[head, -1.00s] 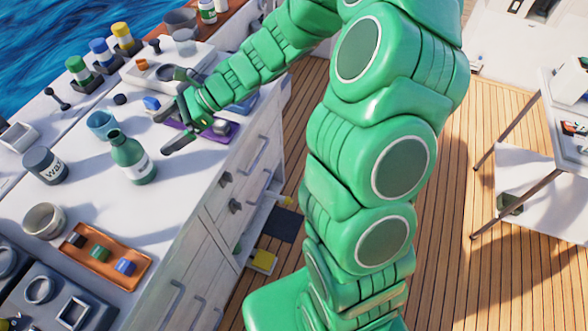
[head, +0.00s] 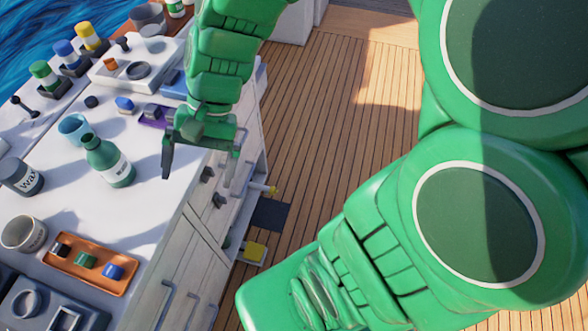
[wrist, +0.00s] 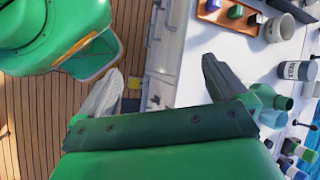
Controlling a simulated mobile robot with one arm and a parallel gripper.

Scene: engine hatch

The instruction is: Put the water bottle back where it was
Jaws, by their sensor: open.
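A green bottle (head: 108,165) with a white label stands upright on the white counter (head: 150,200), near its front edge. I take it to be the water bottle; the label is too small to read. It also shows in the wrist view (wrist: 267,101), right of my gripper and partly hidden by a finger. My gripper (head: 200,158) is open and empty, right of the bottle and apart from it, by the counter's front edge. In the wrist view my gripper (wrist: 158,78) has its fingers spread wide, with the cabinet front and counter edge between them.
A blue cup (head: 74,128) stands behind the bottle, and a dark wax jar (head: 22,178) and a grey pot (head: 24,233) to its left. An orange tray (head: 92,268) with small blocks lies in front. Cabinet handles jut out below. The wooden deck (head: 335,130) is open.

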